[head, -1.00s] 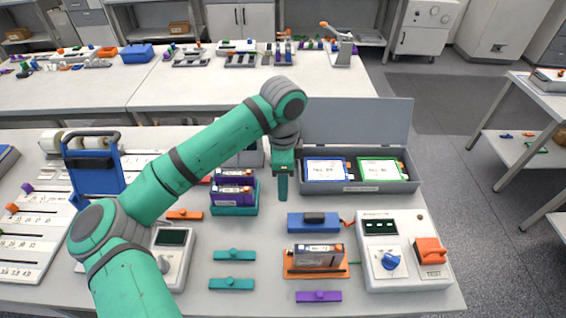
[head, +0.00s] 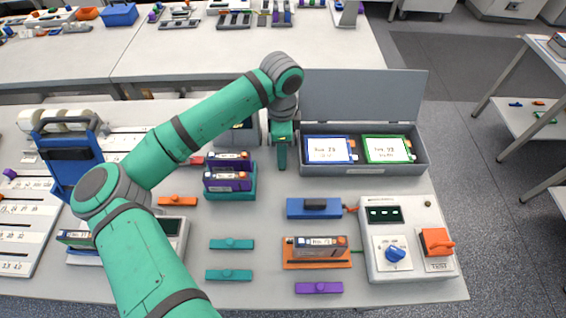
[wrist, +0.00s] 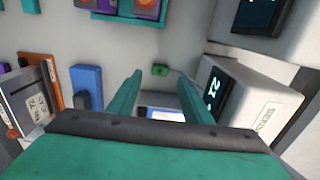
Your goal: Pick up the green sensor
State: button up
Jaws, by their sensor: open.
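The green sensor (wrist: 160,70) is a small green block on the grey table in the wrist view, with a thin cable running right toward a grey device. In that picture it shows between the tips of my fingers; the exact height gap is hard to tell. I cannot make it out in the head view, where my arm and gripper may hide it. My gripper (head: 282,156) points down, open and empty, left of the open grey case. Its two teal fingers stand apart in the wrist view (wrist: 161,76).
A grey device with a display (wrist: 255,95) stands close on the right in the wrist view. Purple batteries (head: 228,181) in a teal holder, a blue block (head: 313,208) and the grey case (head: 372,170) surround my gripper. Bare table lies in front of it.

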notch_tip(320, 180, down, 4)
jog(key=shift+f, duration=0.15)
jog(key=shift+d+f, duration=0.1)
jog(key=shift+f, duration=0.2)
jog(key=shift+s, duration=0.1)
jog(key=c, duration=1.1)
